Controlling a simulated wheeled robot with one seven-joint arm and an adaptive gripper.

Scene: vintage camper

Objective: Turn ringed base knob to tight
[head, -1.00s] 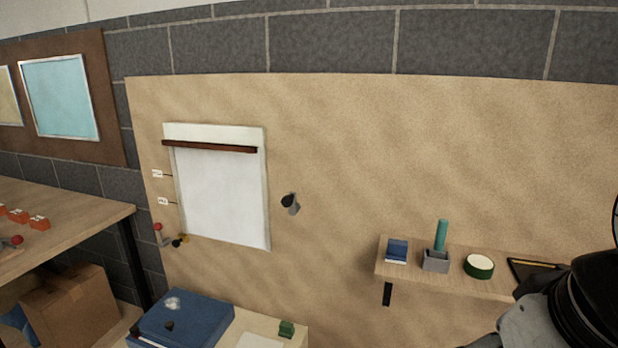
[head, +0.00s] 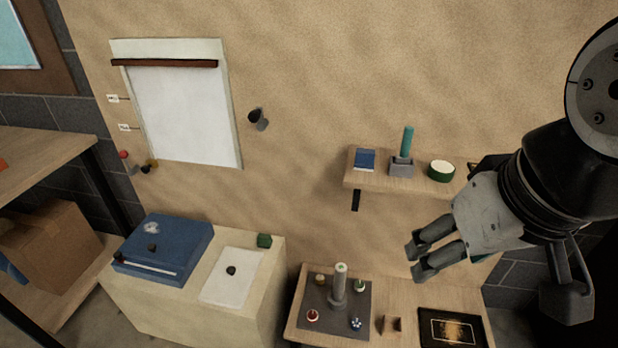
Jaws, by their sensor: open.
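A dark square base plate (head: 336,325) lies on the low wooden table, with an upright grey post (head: 339,290) in its middle. Small knobs sit around the post: a red and white one (head: 313,315) front left, a blue and white one (head: 356,324) front right, a green-based one (head: 360,286) back right and a pale one (head: 320,280) back left. Which knob is ringed, and any tight mark, is too small to tell. My gripper (head: 417,258) is open and empty, up and right of the plate, apart from the knobs.
A wall shelf (head: 377,188) holds a blue box, a grey holder with a teal cylinder and a green round tin. A wooden block (head: 391,324) and a dark framed picture (head: 450,329) share the low table. A counter with a blue stove (head: 165,250) stands left.

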